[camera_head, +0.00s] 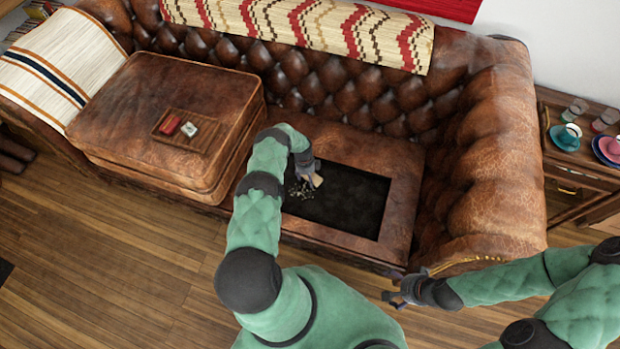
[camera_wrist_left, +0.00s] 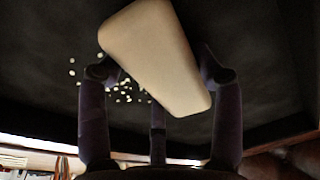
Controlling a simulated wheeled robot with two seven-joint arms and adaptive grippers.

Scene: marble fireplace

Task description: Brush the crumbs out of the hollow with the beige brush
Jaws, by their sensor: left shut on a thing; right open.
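The hollow (camera_head: 352,203) is a dark rectangular recess in the seat of the brown leather sofa. Pale crumbs (camera_head: 298,190) lie in a cluster toward its left side; they also show as white specks in the left wrist view (camera_wrist_left: 124,92). My left gripper (camera_head: 310,179) is in the hollow next to the crumbs, shut on the beige brush (camera_head: 317,181). In the left wrist view the brush (camera_wrist_left: 155,55) lies slanted between the fingers; its bristles cannot be made out. My right gripper (camera_head: 396,298) is open and empty in front of the sofa's front edge.
Stacked leather cushions (camera_head: 165,110) stand left of the hollow, with a small wooden tray (camera_head: 183,146) on top. The sofa's tufted back and right arm (camera_head: 497,150) border the hollow. A side table (camera_head: 570,150) with cups stands at right. The wooden floor (camera_head: 120,260) in front is clear.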

